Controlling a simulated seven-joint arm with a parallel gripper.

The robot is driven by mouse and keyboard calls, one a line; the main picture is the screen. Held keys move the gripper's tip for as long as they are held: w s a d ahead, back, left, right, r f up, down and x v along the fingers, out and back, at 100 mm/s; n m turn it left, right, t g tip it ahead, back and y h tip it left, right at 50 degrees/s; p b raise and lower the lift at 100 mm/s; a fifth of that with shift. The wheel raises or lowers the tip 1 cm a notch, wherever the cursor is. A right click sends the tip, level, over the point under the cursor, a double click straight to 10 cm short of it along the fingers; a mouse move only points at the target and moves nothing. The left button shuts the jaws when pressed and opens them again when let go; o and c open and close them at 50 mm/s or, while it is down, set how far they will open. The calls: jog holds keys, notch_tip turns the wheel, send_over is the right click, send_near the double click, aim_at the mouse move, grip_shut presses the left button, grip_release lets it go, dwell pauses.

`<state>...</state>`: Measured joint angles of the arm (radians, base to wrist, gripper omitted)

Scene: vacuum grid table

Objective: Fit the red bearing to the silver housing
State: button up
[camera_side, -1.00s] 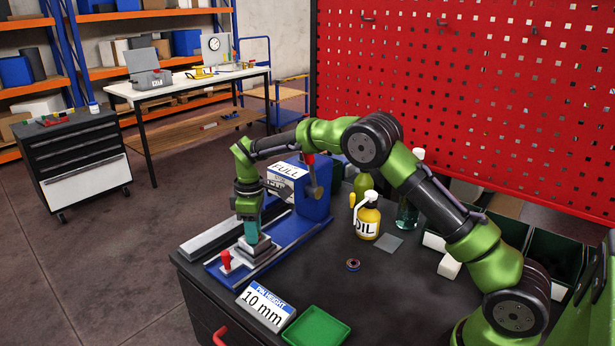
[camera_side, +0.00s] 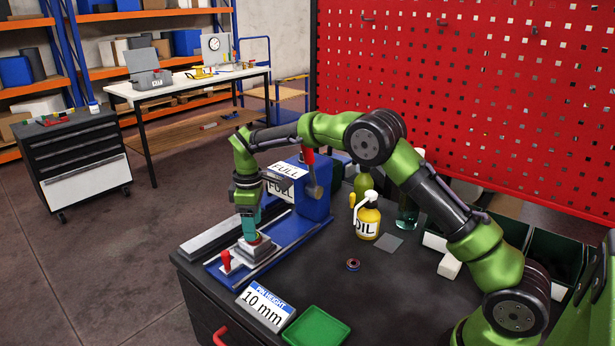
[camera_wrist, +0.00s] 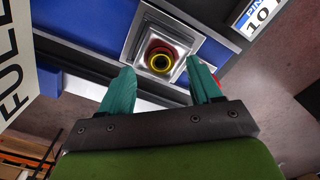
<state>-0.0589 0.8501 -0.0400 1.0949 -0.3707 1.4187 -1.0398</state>
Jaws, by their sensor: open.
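The silver housing (camera_side: 256,248) is a square stepped block on the blue fixture in the side view; it also shows in the wrist view (camera_wrist: 138,36). The red bearing (camera_wrist: 151,48), with a yellow inner ring around a dark bore, is at the middle of the housing's top. A bit of its red shows beside my fingertips in the side view (camera_side: 258,238). Whether it is fully seated I cannot tell. My gripper (camera_side: 251,240) points down just above the housing. Its teal fingers (camera_wrist: 158,72) are apart, one to each side below the bearing in the wrist view, with nothing between them.
A blue press (camera_side: 313,200) with a red-handled lever and FULL signs stands behind the housing. A red knob (camera_side: 225,261) is at the fixture's front. Another dark ring (camera_side: 352,265), the yellow oil bottle (camera_side: 368,220), a green tray (camera_side: 316,328) and a 10 mm sign (camera_side: 264,308) are nearby.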

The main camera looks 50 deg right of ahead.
notch_tip(320, 180, up, 15)
jog(key=shift+d+f, duration=0.1)
dwell(0.4)
jog(key=s+a+r+m+t+y, duration=0.1)
jog(key=s+m+t, duration=0.6)
jog(key=s, duration=2.4)
jog(key=m+y, duration=0.1)
jog(key=m, duration=0.3)
jog(key=shift+s+a+r, duration=0.15)
jog(key=shift+a+r, duration=0.05)
jog(key=shift+r, duration=0.05)
